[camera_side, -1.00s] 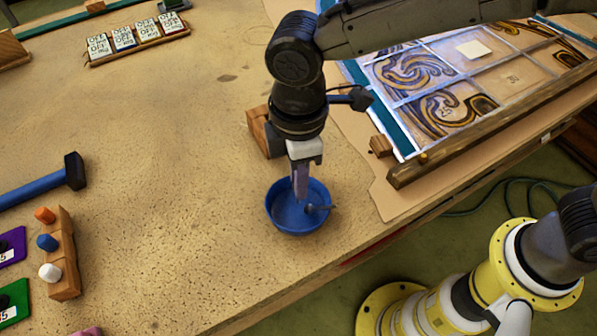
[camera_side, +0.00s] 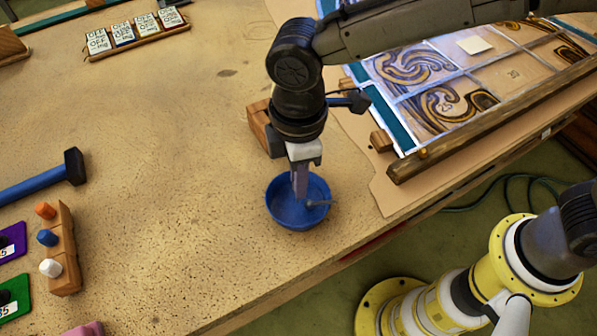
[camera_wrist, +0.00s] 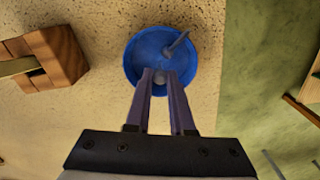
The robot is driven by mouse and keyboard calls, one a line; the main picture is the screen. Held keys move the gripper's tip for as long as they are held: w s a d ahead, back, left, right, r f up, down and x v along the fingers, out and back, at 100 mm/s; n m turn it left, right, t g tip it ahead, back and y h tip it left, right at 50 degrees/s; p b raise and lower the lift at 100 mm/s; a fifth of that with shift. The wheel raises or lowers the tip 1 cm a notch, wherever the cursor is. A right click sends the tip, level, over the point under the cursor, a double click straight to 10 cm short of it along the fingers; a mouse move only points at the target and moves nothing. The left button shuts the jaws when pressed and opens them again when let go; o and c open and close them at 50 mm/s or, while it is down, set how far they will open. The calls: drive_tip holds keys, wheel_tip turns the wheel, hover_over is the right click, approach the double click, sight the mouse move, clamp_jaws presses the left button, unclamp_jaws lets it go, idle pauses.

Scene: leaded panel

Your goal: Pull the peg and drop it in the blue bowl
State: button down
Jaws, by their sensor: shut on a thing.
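The blue bowl (camera_side: 277,215) stands near the table's front edge; in the wrist view it shows just beyond my fingertips (camera_wrist: 163,96). My gripper (camera_side: 300,196) points down over the bowl, with its tips at or inside the rim in the picture. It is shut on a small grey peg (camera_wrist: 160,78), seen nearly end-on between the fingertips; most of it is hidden. A second grey nail-like peg (camera_wrist: 178,43) is in the bowl, tilted against its wall, apart from the fingers; it also shows in the side view (camera_side: 319,203).
A wooden block (camera_side: 258,125) with a dark hole stands behind the bowl. The leaded panel (camera_side: 440,85) lies at the right with wooden strips around it. A hammer (camera_side: 40,182) and a rack of coloured pegs (camera_side: 62,240) are at the left. The table between is clear.

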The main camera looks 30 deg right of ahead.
drive_tip(key=shift+f, duration=0.5)
idle(0.3)
drive_tip(key=c, duration=0.7)
unclamp_jaws()
